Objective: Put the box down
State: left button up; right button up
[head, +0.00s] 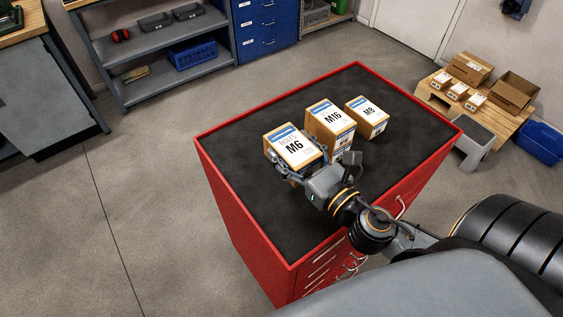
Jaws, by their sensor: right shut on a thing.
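The M6 box (292,146), brown cardboard with a white and blue label, is at the top of a red cabinet (236,206) with a dark mat. My right gripper (300,166) reaches in from the lower right and is shut on the M6 box, with its fingers along the box's near side. I cannot tell whether the box's base touches the mat. The M16 box (331,118) stands just right of it, and the M8 box (369,112) stands further right. The lower part of the M16 box is partly hidden by the gripper. My left gripper is not in view.
The mat (250,195) is clear to the left and front of the boxes. A wooden pallet (500,121) with several cartons and a grey step stool (474,139) stand to the right. Grey shelves (150,59) and a blue drawer cabinet (266,27) stand at the back.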

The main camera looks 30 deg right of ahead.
jog(key=w+f, duration=0.4)
jog(key=f, duration=0.1)
jog(key=shift+a+b, duration=0.15)
jog(key=shift+b, duration=0.2)
jog(key=shift+w+f+b, duration=0.2)
jog(key=shift+f+b, duration=0.5)
jog(key=shift+f, duration=1.05)
jog(key=shift+f+b, duration=0.55)
jog(key=shift+f, duration=0.1)
jog(key=shift+r, duration=0.1)
jog(key=o, duration=1.6)
jog(key=shift+c, duration=0.2)
